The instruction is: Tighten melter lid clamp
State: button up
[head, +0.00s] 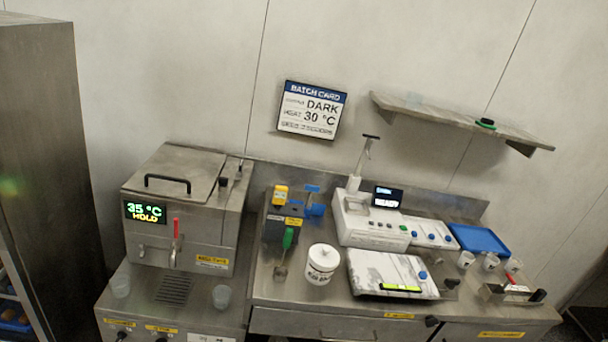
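The melter (185,230) is a steel box at the left of the bench, with a green and yellow display reading 35 °C HOLD. Its lid (180,170) lies on top and looks closed, with a black bar handle (167,180). A small dark knob (223,183) stands at the lid's right front edge and may be the lid clamp; it is too small to tell whether it is tight. A red-handled tap (176,230) is on the melter's front. My gripper is not in view.
Right of the melter stand a dark block with yellow and blue parts (282,222), a white lidded tub (321,262), a white machine (385,220), a blue tray (478,240) and several small cups. A shelf (455,118) juts from the wall. A tall steel cabinet (40,150) stands left.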

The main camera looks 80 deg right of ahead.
aim_at(241, 168)
jog(key=z, duration=1.75)
